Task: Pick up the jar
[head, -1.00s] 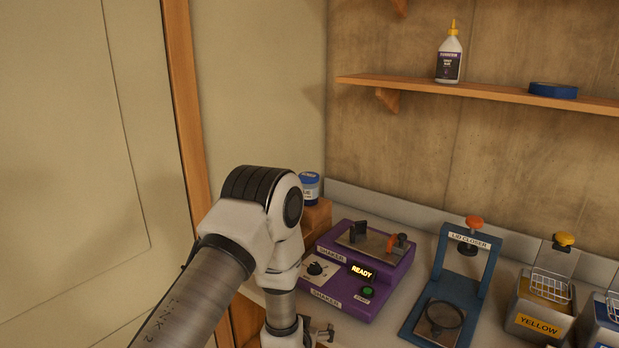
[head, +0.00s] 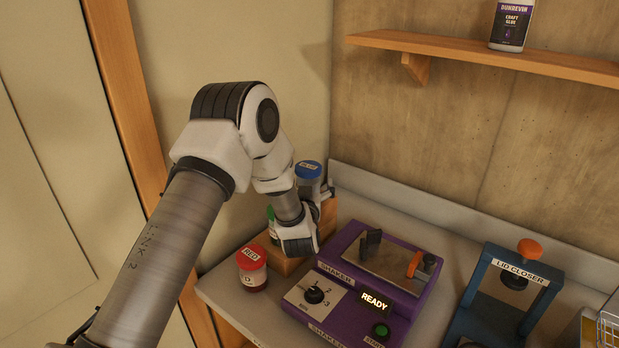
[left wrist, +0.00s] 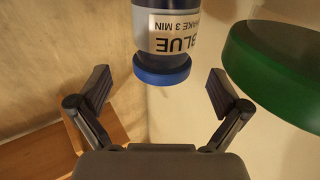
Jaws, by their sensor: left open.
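The blue jar (head: 309,171) has a blue lid and stands upright on the wooden block at the back left. My left gripper (head: 320,192) is open near it, partly hidden by the jar and my wrist. In the left wrist view the blue jar (left wrist: 175,40) appears upside down, labelled BLUE, in line with the space between the open fingers of the gripper (left wrist: 160,92). I see no grip on it. A green-lidded jar (head: 271,214) is mostly hidden behind my arm; its green lid (left wrist: 282,72) looms close at right in the wrist view. My right gripper is not in view.
A red-lidded jar (head: 252,265) stands left of the wooden block (head: 287,266). The purple shaker (head: 352,303), showing READY, is right of my wrist. The blue lid closer (head: 487,283) stands farther right. A wooden shelf (head: 470,52) with a glue bottle (head: 511,24) hangs above.

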